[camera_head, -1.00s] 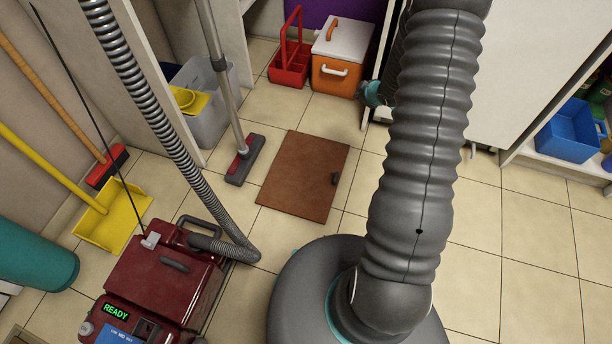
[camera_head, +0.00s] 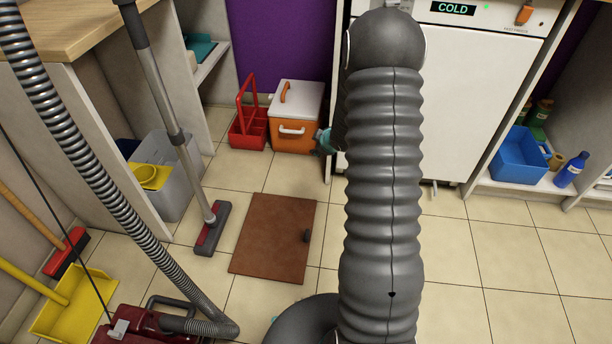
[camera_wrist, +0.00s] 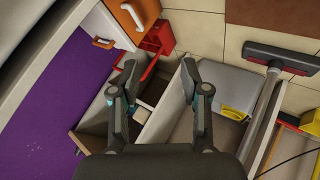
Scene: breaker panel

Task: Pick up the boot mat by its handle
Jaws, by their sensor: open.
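The boot mat (camera_head: 270,238) is a flat brown rectangle on the tiled floor, left of my arm in the head view. My gripper (camera_wrist: 160,72) is open and empty in the wrist view. It points toward shelving and a grey bin, away from the mat.
A vacuum floor head (camera_head: 213,230) lies close to the mat's left edge. A red caddy (camera_head: 249,130) and an orange cooler (camera_head: 296,130) stand behind it. A grey bin (camera_head: 170,175) and yellow dustpan (camera_head: 72,305) are at left. Floor right of my arm is clear.

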